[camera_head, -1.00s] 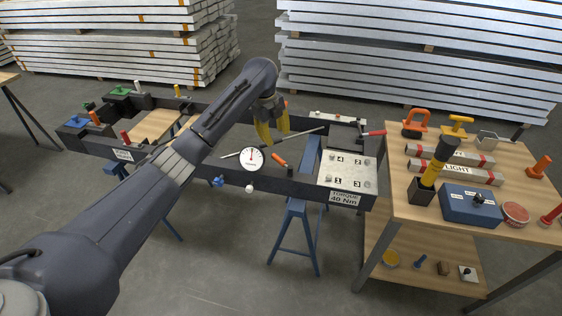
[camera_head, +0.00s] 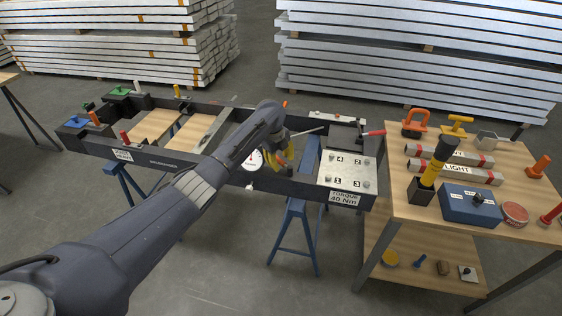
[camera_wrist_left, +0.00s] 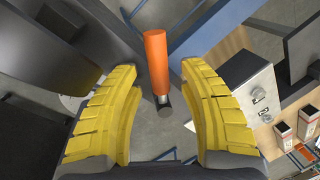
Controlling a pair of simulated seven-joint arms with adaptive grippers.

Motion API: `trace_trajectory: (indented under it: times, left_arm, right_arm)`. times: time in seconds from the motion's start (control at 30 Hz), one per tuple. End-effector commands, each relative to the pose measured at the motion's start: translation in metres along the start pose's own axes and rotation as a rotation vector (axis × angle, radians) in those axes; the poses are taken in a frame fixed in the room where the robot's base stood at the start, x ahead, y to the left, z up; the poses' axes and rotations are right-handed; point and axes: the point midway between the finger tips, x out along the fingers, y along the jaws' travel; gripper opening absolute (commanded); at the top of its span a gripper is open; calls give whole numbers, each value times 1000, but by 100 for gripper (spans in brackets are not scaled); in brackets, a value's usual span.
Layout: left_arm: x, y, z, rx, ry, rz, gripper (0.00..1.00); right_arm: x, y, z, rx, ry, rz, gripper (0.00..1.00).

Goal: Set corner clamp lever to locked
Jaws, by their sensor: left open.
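My left gripper (camera_head: 281,165) has its yellow fingers spread, inside the dark container frame (camera_head: 170,158) near the dial gauge (camera_head: 252,160). In the left wrist view an orange-handled lever (camera_wrist_left: 156,62) on a dark rod with a metal collar lies between the two fingers (camera_wrist_left: 160,115), with gaps on both sides. In the head view my arm and fingers mostly hide it. Another lever, red-handled (camera_head: 374,133), sticks out right from the frame's right corner beside the numbered plate (camera_head: 347,171). I cannot tell which lever the task means, or its set position.
A wooden workbench (camera_head: 400,233) with a blue box (camera_head: 470,205), tubes and tools stands at the right. Blue trestles (camera_head: 293,232) carry the frame. Stacked metal beams (camera_head: 420,50) fill the back. Coloured clamps (camera_head: 95,118) sit at the frame's left end.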

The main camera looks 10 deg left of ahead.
Motion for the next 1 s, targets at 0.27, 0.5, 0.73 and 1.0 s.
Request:
trace_trajectory:
  times: [0.27,0.5,0.73,1.0]
  left_arm:
    - [3,0,0,-1,0,0,41]
    - [3,0,0,-1,0,0,30]
    - [3,0,0,-1,0,0,3]
    - [3,0,0,-1,0,0,0]
  right_arm:
    - [0,0,0,0,0,0,44]
    - [0,1,0,0,0,1,44]
    - [0,1,0,0,0,1,44]
    - [0,1,0,0,0,1,44]
